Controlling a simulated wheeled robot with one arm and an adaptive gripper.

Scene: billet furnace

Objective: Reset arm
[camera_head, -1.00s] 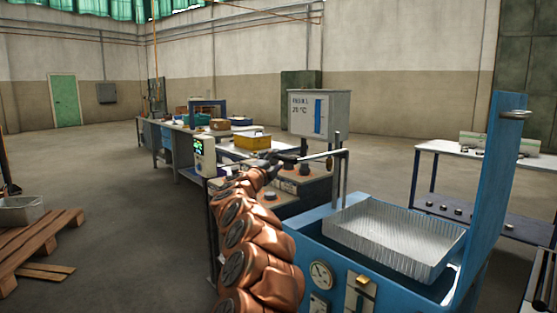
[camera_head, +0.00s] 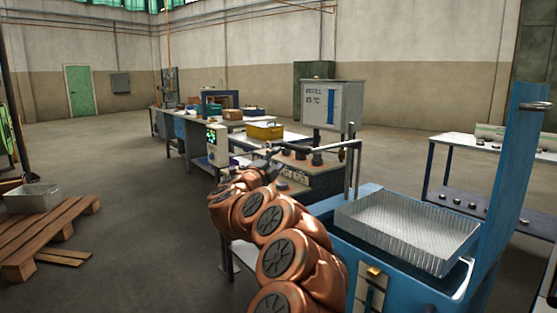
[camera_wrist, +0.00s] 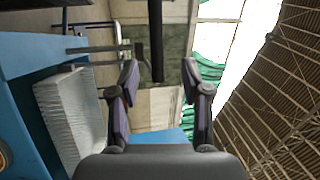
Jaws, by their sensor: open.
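My gripper (camera_wrist: 158,85) is open and empty in the wrist view, its two dark fingers apart with nothing between them. Behind the fingers show a dark vertical bar, the wall and the roof. In the head view my copper-coloured arm reaches forward from the bottom centre, and its end lies near the grey bench with dark knobs (camera_head: 310,165). The fingers are hard to make out there. The blue machine (camera_head: 395,215) with a ribbed metal tray (camera_head: 410,232) stands right of my arm. The tray also shows at the left of the wrist view (camera_wrist: 68,118).
A grey control box (camera_head: 331,105) stands above the bench. A metal rod frame (camera_head: 350,165) rises beside my arm. A device with a green display (camera_head: 212,143) stands to its left. A wooden pallet (camera_head: 45,232) lies at the left. Open floor lies between pallet and benches.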

